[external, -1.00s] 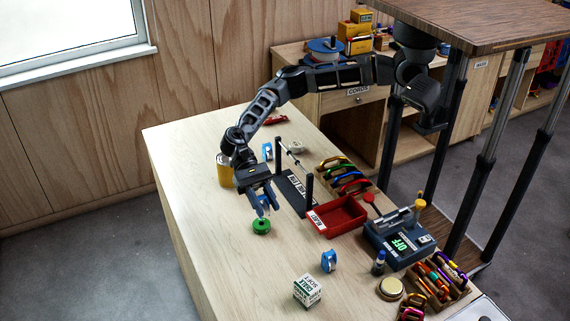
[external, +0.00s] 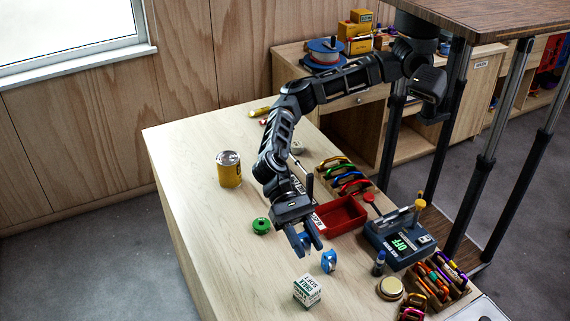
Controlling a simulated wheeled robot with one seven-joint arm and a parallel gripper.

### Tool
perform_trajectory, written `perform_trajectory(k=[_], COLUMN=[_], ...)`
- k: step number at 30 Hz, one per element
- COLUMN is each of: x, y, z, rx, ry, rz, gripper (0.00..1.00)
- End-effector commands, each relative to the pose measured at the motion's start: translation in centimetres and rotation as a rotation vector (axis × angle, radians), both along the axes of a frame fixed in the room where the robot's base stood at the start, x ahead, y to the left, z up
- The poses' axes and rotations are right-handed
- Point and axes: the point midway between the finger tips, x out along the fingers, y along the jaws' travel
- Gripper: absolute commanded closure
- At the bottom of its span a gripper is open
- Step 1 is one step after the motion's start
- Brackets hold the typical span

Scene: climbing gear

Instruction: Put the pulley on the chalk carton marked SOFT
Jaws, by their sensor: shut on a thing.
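The chalk carton marked SOFT (external: 307,291), a small white and green box, stands upright near the front of the table. My gripper (external: 307,249) points down above the table, behind the carton and apart from it. It is shut on a small blue thing, apparently the pulley (external: 303,241), mostly hidden between the fingers. The carton's top looks bare. Another blue and white round piece (external: 328,261) stands on the table just right of my gripper.
A green round piece (external: 261,226) lies left of my gripper. A yellow can (external: 229,169) stands farther back. A red tray (external: 341,216), a blue-grey device (external: 399,240), a small dark bottle (external: 378,263) and a round tin (external: 390,289) line the right. Table left of the carton is clear.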

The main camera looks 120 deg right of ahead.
Motion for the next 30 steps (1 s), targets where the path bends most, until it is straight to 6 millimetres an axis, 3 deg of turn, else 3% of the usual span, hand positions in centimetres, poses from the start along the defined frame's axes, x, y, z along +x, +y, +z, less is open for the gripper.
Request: perform_trajectory(k=[3, 9, 21, 30], x=[0.2, 0.5, 0.5, 0.5], y=[2.4, 4.3, 4.4, 4.4], z=[-1.2, -2.5, -6.6, -6.8], rx=[0.0, 0.001, 0.0, 0.0], ry=[0.003, 0.002, 0.001, 0.0], rz=[0.001, -0.001, 0.0, 0.0], gripper=[0.95, 0.95, 0.95, 0.95])
